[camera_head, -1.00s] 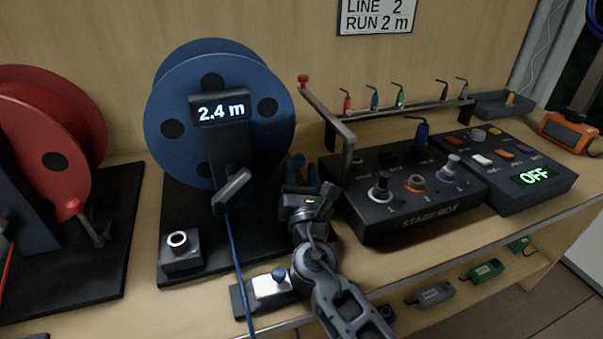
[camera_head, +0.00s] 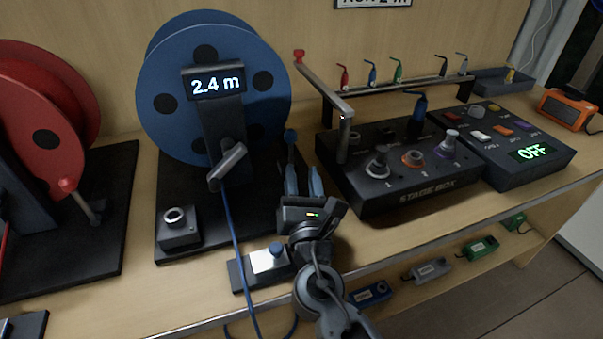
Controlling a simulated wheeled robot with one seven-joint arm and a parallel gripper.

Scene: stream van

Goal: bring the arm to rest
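My gripper (camera_head: 303,182) is in the middle of the head view, in front of the blue cable reel and left of the stage box (camera_head: 405,190). Its two bluish fingers point away from me, with a gap between them and nothing held. My arm reaches in from the bottom edge. The blue reel (camera_head: 170,95) has a display reading 2.4 m and a blue cable (camera_head: 232,240) running down from it.
A red reel (camera_head: 60,125) stands at left. A metal rail (camera_head: 395,88) with several coloured plugs stands behind the stage box. A box reading OFF (camera_head: 525,155) and an orange device (camera_head: 568,108) are at right. A small block with a white plate (camera_head: 268,260) lies near the counter's front edge.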

